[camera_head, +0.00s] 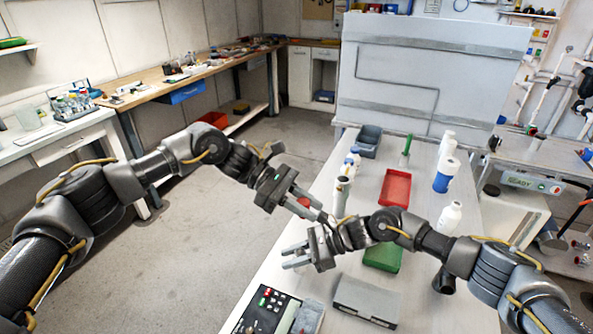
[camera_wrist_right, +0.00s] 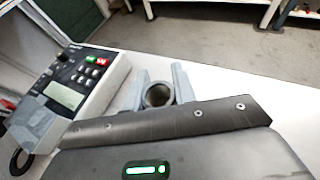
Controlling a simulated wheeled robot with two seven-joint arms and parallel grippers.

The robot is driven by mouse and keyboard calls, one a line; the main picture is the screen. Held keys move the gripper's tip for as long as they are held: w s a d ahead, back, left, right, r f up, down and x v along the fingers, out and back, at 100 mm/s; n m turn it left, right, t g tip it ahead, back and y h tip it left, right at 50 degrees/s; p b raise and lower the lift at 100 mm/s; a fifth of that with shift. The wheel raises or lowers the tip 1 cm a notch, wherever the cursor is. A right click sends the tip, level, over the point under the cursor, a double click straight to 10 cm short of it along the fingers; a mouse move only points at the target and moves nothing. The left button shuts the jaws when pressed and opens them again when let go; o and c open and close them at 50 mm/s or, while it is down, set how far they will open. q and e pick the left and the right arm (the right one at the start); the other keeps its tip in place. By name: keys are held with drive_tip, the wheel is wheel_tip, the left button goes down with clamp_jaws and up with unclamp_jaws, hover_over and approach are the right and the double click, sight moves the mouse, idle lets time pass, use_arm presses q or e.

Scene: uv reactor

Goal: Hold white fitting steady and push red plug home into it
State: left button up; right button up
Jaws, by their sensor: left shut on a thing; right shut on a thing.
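My left gripper (camera_head: 312,208) is in the middle of the head view, over the near left part of the white bench. A small red piece, the red plug (camera_head: 304,202), shows between its fingers, and most of it is hidden by them. My right gripper (camera_head: 290,257) is lower and slightly left, with its fingers pointing left. In the right wrist view, its two grey fingers close on a round, hollow, pale grey piece, the white fitting (camera_wrist_right: 157,94), with its dark bore facing the camera. The fitting is not clear in the head view. The plug and fitting are apart.
A control box (camera_head: 268,309) with buttons stands at the bench's near edge; it also shows in the right wrist view (camera_wrist_right: 82,88). A grey block (camera_head: 366,300), green tray (camera_head: 383,257), red tray (camera_head: 395,188) and white bottles (camera_head: 450,217) stand on the bench. Open floor lies left.

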drive_tip(key=o, duration=1.1)
drive_tip(key=v, duration=1.2)
drive_tip(key=shift+s+f, duration=0.1)
drive_tip(key=shift+f, duration=0.05)
